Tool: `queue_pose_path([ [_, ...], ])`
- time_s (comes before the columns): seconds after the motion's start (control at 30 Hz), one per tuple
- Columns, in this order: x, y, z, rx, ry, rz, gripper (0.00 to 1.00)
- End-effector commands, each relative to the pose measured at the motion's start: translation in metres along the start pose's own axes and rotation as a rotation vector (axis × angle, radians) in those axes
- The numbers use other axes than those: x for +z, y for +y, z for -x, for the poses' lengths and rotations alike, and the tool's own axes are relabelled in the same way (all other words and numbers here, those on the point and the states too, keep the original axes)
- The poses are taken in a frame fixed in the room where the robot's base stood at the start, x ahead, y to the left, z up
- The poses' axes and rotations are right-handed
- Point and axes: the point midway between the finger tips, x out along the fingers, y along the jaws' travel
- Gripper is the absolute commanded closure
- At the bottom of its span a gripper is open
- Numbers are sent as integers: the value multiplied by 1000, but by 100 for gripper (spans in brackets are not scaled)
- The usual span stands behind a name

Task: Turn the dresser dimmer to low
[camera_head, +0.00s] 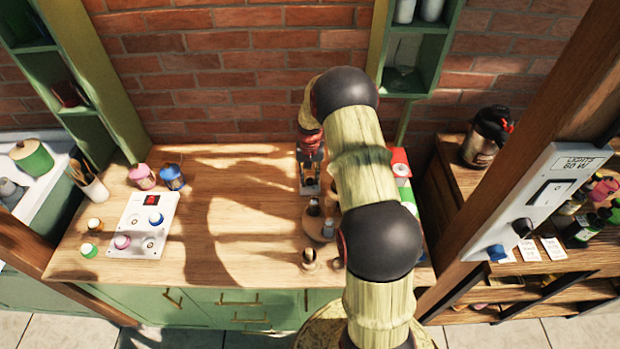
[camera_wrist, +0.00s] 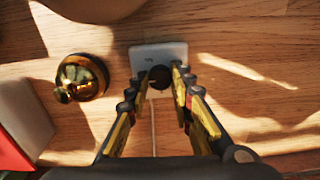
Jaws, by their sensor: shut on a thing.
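A small white dimmer plate (camera_wrist: 147,53) lies on the wooden table top in the wrist view, with a round black knob (camera_wrist: 159,76) on it and a thin pale cord running from it. My gripper (camera_wrist: 161,74) is shut on the black knob, one fingertip on each side. The knob's setting cannot be read, and the small mark on the plate is too blurred to read. In the head view my gripper (camera_head: 311,178) points down near the back of the table, and my arm hides part of the area beside it.
A brass object (camera_wrist: 82,77) stands left of the plate, close to my gripper. A red-and-white box (camera_wrist: 25,120) is farther left. A white panel with several knobs (camera_head: 140,226) sits on the table's left. A "LIGHTS 60 W" panel (camera_head: 540,195) is mounted on the right post. The table's middle-left is clear.

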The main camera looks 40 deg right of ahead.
Motion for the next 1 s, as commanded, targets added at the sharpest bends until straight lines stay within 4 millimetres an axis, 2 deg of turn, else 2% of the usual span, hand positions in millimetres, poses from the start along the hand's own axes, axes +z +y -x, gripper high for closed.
queue_pose_path([
  [0.5, -1, -1, 1, -1, 4, 456, 100],
  [0.7, -1, -1, 1, 0, 4, 576, 100],
  [1.0, -1, -1, 1, 0, 4, 666, 100],
])
